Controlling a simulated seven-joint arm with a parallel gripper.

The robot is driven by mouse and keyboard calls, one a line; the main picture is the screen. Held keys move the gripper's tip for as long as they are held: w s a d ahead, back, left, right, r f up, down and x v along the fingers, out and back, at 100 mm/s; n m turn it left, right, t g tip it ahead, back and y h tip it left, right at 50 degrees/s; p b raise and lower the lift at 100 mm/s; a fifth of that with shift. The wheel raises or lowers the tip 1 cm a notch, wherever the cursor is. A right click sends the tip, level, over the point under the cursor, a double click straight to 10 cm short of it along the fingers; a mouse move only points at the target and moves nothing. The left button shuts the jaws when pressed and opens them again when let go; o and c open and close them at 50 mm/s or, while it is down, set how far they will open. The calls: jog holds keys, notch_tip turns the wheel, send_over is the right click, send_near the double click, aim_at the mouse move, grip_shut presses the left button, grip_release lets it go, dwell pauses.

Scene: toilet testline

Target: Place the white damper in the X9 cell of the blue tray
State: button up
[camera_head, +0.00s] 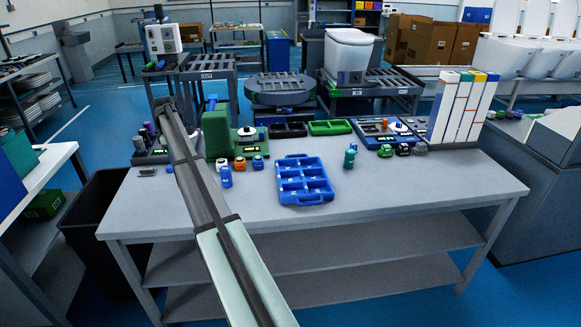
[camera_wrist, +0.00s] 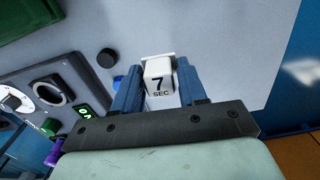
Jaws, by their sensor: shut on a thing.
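A white damper (camera_wrist: 158,82) printed "7 SEC" sits between the two blue fingers of my gripper (camera_wrist: 159,67) in the wrist view. The gripper is shut on it. In the head view my arm reaches up the left side, and I cannot make out the gripper or the damper there. The blue tray (camera_head: 326,196) lies on the grey table near its front middle, to the right of my arm. It has two columns of cells with small white labels, too small to read. The tray does not show in the wrist view.
Several small blue and orange parts stand left of the tray, beside a green machine (camera_head: 216,132). A teal part (camera_head: 350,158) stands to its right. Black and green bins (camera_head: 330,127) lie behind it. The table's (camera_head: 420,190) right front is clear. A control panel shows in the wrist view.

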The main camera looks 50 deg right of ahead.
jog(key=s+d+m, duration=0.4)
jog(key=s+d, duration=1.3)
jog(key=d, duration=0.3)
jog(key=s+d+m, duration=0.4)
jog(key=s+d, duration=1.4)
jog(key=d, duration=0.2)
jog(key=shift+f+m, duration=4.55)
jog(key=shift+m, duration=0.05)
jog(key=shift+f, duration=0.15)
jog(key=o, duration=0.8)
jog(key=shift+c, duration=0.2)
